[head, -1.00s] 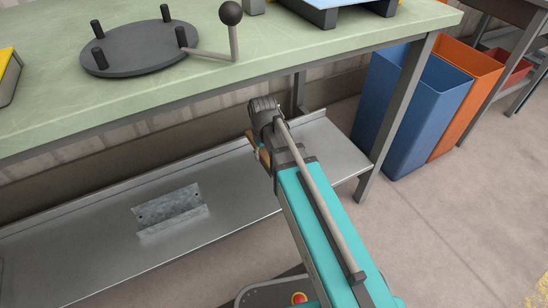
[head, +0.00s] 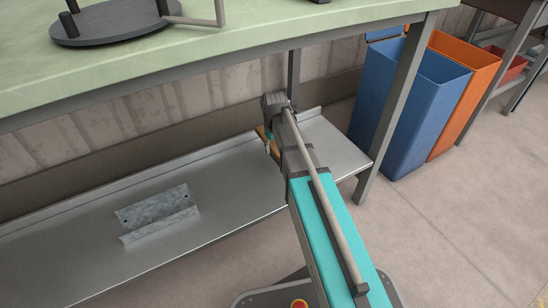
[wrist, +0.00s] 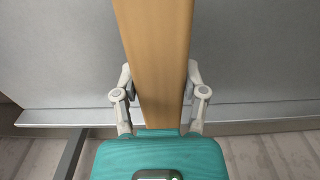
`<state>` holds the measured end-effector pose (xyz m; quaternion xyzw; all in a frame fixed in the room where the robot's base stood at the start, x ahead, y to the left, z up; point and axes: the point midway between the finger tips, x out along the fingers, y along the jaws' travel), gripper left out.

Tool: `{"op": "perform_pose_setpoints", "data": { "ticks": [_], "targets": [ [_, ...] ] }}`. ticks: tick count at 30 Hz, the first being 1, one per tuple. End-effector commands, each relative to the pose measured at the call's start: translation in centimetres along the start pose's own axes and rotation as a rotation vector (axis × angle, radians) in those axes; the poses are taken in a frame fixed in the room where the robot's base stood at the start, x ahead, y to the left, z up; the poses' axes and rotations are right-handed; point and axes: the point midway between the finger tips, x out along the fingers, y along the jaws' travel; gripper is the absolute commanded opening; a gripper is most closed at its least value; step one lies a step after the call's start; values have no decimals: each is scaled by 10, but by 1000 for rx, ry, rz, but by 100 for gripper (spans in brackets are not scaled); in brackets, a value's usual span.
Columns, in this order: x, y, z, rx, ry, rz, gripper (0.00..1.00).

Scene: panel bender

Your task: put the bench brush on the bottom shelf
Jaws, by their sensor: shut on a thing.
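The bench brush (wrist: 153,60) shows in the wrist view as a long wooden piece running up between the fingers of my gripper (wrist: 159,92), which is shut on it. In the head view only a small tan part of the brush (head: 261,133) shows beside my wrist; my arm hides the rest, and its bristles are not visible. The bottom shelf (head: 75,220) is a grey metal sheet under the bench. The brush is over the right part of this shelf. I cannot tell whether it touches the surface.
A bent metal bracket (head: 158,212) lies on the shelf, left of my arm. The green bench top (head: 220,50) overhangs the shelf. A bench leg (head: 395,110) stands at right, with blue (head: 410,105) and orange (head: 462,85) bins beyond. Shelf around the bracket is clear.

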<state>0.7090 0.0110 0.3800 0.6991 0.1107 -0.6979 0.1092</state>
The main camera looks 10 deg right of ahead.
Motion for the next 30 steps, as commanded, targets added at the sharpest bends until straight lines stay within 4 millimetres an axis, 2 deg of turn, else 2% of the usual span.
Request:
{"op": "perform_pose_setpoints", "data": {
  "ticks": [14,19,30],
  "targets": [
    [3,2,-2,0,0,0,17],
    [15,8,-6,0,0,0,17],
    [41,7,-5,-1,0,0,17]
  ]
}}
